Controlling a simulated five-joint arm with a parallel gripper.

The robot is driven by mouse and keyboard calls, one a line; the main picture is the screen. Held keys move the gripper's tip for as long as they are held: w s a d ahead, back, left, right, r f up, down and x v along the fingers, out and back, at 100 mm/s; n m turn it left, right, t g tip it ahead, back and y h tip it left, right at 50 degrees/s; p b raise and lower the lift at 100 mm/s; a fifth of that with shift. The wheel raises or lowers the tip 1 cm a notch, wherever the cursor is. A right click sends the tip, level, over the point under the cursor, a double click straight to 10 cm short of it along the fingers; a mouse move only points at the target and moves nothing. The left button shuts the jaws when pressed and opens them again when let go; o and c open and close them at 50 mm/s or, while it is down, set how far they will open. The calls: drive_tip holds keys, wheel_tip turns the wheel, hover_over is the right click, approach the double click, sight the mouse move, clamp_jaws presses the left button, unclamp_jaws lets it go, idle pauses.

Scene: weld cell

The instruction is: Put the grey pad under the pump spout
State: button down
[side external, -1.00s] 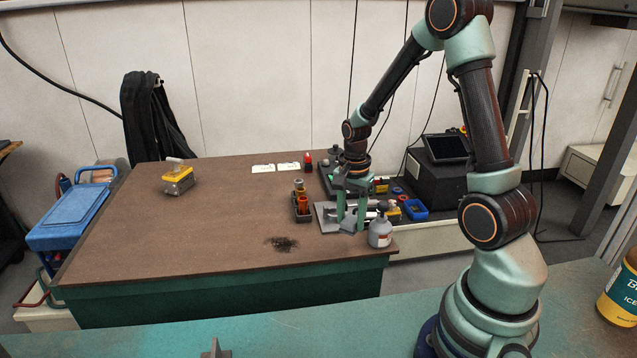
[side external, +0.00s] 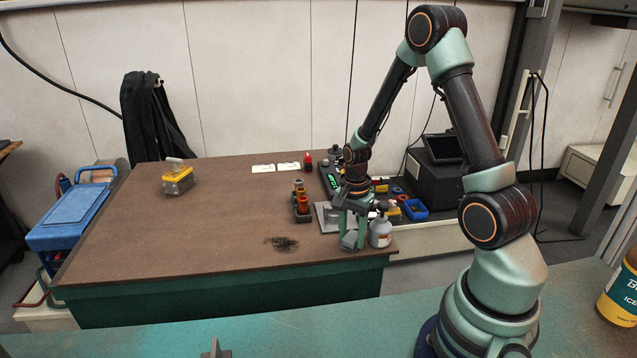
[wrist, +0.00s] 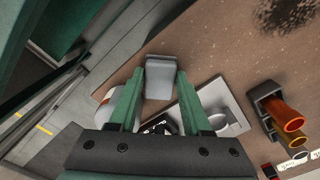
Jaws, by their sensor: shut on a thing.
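The grey pad (side external: 349,240) is between the fingertips of my gripper (side external: 353,236), low over the front right of the brown table. In the wrist view the pad (wrist: 160,78) shows as a pale grey block between the two green fingers. Whether it touches the table I cannot tell. The grey pump bottle (side external: 380,232) stands upright just right of my gripper, near the table's right corner. A rounded pale and orange shape beside the left finger in the wrist view may be the bottle.
A flat metal plate (side external: 324,222) lies behind and left of my gripper. A dark holder with orange cylinders (side external: 302,206) stands left of it. A blue bin (side external: 414,209) is at the back right. The table front is clear except for a dark smudge (side external: 282,243).

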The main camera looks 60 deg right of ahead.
sight(351, 237)
drive_tip(key=shift+c, duration=1.7)
unclamp_jaws()
wheel_tip(351, 237, up, 12)
drive_tip(key=s+a+r+n+t, duration=0.2)
drive_tip(key=a+r+n, duration=0.4)
drive_tip(key=a+n, duration=0.2)
drive_tip(key=s+a+r+n+t, duration=0.2)
drive_tip(key=a+r+n+t, duration=0.1)
drive_tip(key=a+r+n, duration=0.3)
drive_tip(key=shift+a+r+n+t, duration=0.15)
drive_tip(key=shift+a+n+t, duration=0.15)
drive_tip(key=shift+a+n, duration=1.3)
drive_tip(key=shift+d+n, duration=0.4)
